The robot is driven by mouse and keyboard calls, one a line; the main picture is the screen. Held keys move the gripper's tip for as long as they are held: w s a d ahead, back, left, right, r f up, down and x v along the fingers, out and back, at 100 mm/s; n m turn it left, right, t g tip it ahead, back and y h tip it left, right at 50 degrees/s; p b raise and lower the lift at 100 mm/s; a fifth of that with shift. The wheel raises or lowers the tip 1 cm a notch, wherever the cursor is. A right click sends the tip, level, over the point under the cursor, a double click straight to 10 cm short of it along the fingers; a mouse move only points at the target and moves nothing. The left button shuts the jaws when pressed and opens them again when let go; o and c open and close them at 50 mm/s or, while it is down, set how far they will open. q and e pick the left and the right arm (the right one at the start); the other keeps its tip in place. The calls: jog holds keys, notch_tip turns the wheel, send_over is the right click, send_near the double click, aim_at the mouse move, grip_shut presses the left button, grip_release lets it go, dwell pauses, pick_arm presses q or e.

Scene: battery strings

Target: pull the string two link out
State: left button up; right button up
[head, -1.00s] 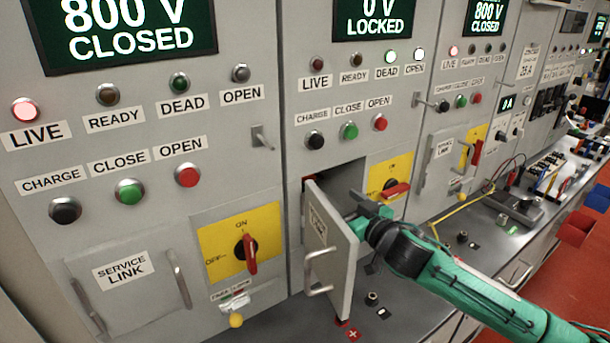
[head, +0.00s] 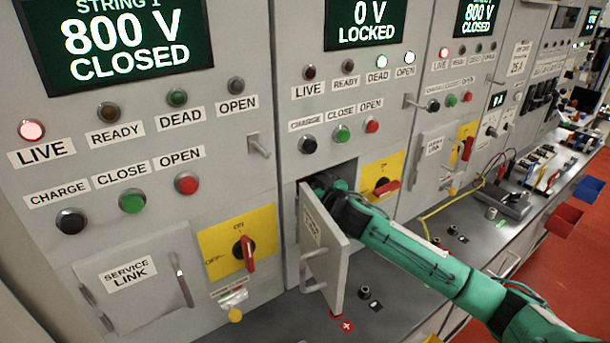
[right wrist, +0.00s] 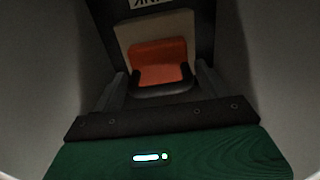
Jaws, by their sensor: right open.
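The string two panel (head: 350,25) in the head view reads 0 V LOCKED, with its DEAD and OPEN lamps lit. Its service link door (head: 325,250) stands swung open. My right arm reaches behind the door into the dark compartment (head: 345,173), hiding its inside and the gripper's fingertips. In the right wrist view, an orange block with a black lower rim, which looks like the link (right wrist: 160,62), sits against a beige backing. My right gripper (right wrist: 162,90) is open, its fingers on either side of the block's lower part; contact cannot be told. My left gripper is out of view.
String one's closed service link door (head: 130,285) is at the left, with a LIVE lamp lit above. A yellow switch plate (head: 382,170) is close right of the compartment. The bench (head: 400,275) below holds small parts. Compartment walls flank the gripper closely.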

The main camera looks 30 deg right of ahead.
aim_at(310, 183)
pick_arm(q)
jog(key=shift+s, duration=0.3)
pick_arm(e)
jog(key=shift+w, duration=0.25)
jog(key=c, duration=1.2)
jog(key=shift+s+d, duration=0.15)
jog(key=shift+s, duration=1.15)
jog(key=shift+s+d, duration=0.15)
jog(key=shift+s, duration=1.1)
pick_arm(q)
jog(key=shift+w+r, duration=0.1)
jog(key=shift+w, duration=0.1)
pick_arm(e)
jog(key=shift+f, duration=0.15)
